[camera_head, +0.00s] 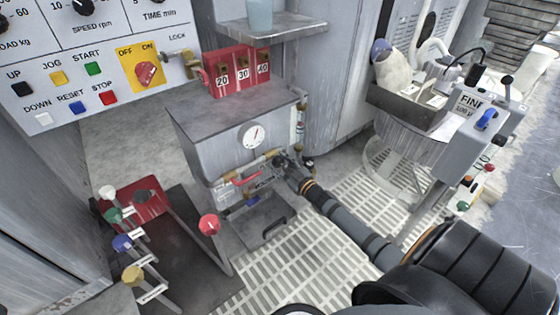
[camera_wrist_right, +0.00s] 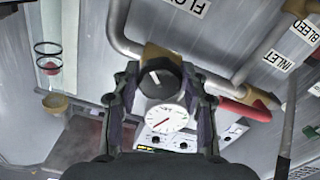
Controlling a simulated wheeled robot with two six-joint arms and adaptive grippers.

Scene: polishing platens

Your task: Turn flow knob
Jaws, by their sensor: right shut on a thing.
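The flow knob (camera_wrist_right: 160,80) is black with a white mark and sits on a brass valve body on the pipe in the right wrist view. An upside-down label (camera_wrist_right: 188,5), partly cut off and reading "FLO", is above it. My right gripper (camera_head: 284,164) reaches the pipework at the front of the grey cabinet. In the wrist view its two fingers lie on either side of the knob, shut on it. In the head view the gripper mostly hides the knob. A white dial gauge (camera_head: 254,136) is on the cabinet front; it also shows in the wrist view (camera_wrist_right: 167,118). My left gripper is not in view.
A red-handled valve (camera_wrist_right: 245,110) is on the pipe beside the knob, near the INLET and BLEED labels. A red stand with coloured knobs (camera_head: 134,206) is at left. Grated floor (camera_head: 290,265) lies in front.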

